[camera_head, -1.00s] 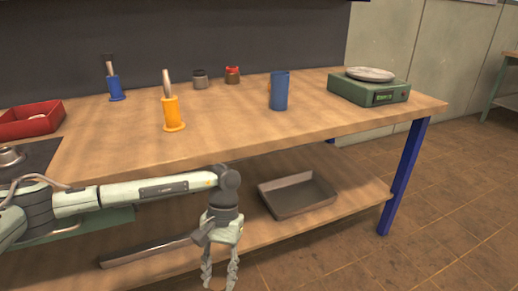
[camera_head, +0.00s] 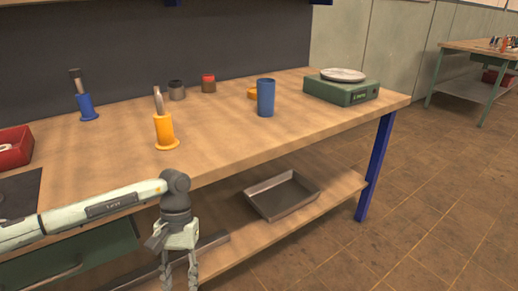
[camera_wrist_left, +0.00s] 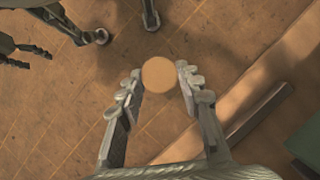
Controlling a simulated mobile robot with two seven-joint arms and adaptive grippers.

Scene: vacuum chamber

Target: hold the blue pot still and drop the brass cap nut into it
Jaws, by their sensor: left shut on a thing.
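The blue pot (camera_head: 265,98) stands upright on the workbench, left of the green scale, with no gripper at it. My left gripper (camera_head: 180,288) hangs in front of the bench, below the bench top, pointing down, its fingertips at the picture's bottom edge. In the left wrist view its fingers (camera_wrist_left: 160,80) are shut on a round, tan-brass thing, seemingly the brass cap nut (camera_wrist_left: 159,74). What seems to be my right gripper (camera_wrist_left: 30,55) shows at the upper left of the left wrist view, its fingers apart and empty; the head view does not show it.
On the bench stand a green scale (camera_head: 341,90), a yellow holder (camera_head: 164,131), a blue holder (camera_head: 86,106), a grey jar (camera_head: 177,90), a red-topped jar (camera_head: 208,84) and a red bin (camera_head: 14,147). A grey tray (camera_head: 281,196) lies on the lower shelf.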

